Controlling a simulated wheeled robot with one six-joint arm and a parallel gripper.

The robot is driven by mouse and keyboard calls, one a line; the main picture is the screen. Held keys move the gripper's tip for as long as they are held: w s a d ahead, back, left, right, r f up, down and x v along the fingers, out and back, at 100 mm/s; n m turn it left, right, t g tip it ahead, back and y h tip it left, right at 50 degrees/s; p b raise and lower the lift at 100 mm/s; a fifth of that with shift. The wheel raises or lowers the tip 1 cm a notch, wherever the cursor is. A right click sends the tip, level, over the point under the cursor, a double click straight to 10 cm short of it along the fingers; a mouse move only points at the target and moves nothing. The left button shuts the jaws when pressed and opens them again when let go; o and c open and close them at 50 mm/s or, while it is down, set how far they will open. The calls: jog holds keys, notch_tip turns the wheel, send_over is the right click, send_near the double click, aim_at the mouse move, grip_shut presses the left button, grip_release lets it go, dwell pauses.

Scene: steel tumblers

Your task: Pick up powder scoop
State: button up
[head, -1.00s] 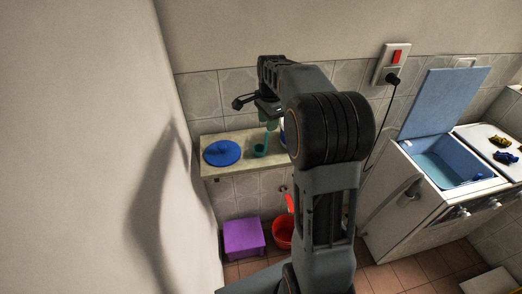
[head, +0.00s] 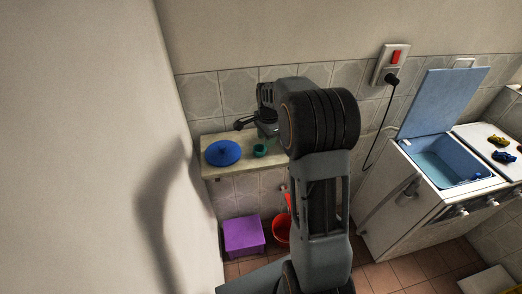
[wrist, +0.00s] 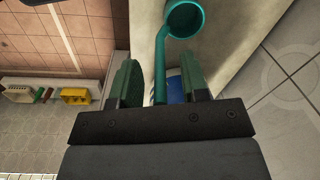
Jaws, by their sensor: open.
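The powder scoop is teal, with a round cup (wrist: 185,18) and a long straight handle. It lies on the pale shelf (wrist: 225,45); its cup also shows in the head view (head: 260,151), where my arm hides the handle. My gripper (wrist: 159,75) is open, with one green-padded finger on each side of the handle. The handle runs between the fingers in the wrist view, with gaps visible on both sides. I cannot tell how deep it sits between them.
A blue round lid or plate (head: 223,153) lies on the shelf to the left of the scoop. A blue and white thing (wrist: 174,88) shows partly behind the fingers. A tiled wall (head: 236,92) stands close behind. A purple stool (head: 243,237) and red bucket (head: 281,230) are below.

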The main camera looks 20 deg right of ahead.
jog(key=shift+c, duration=0.5)
grip_shut()
jog(key=shift+r, duration=0.1)
jog(key=shift+r, duration=0.65)
jog(key=s+r+b, duration=0.3)
jog(key=s+r, duration=0.8)
jog(key=s, duration=0.3)
jog(key=shift+d+r+b, duration=0.25)
jog(key=shift+d+b, duration=0.05)
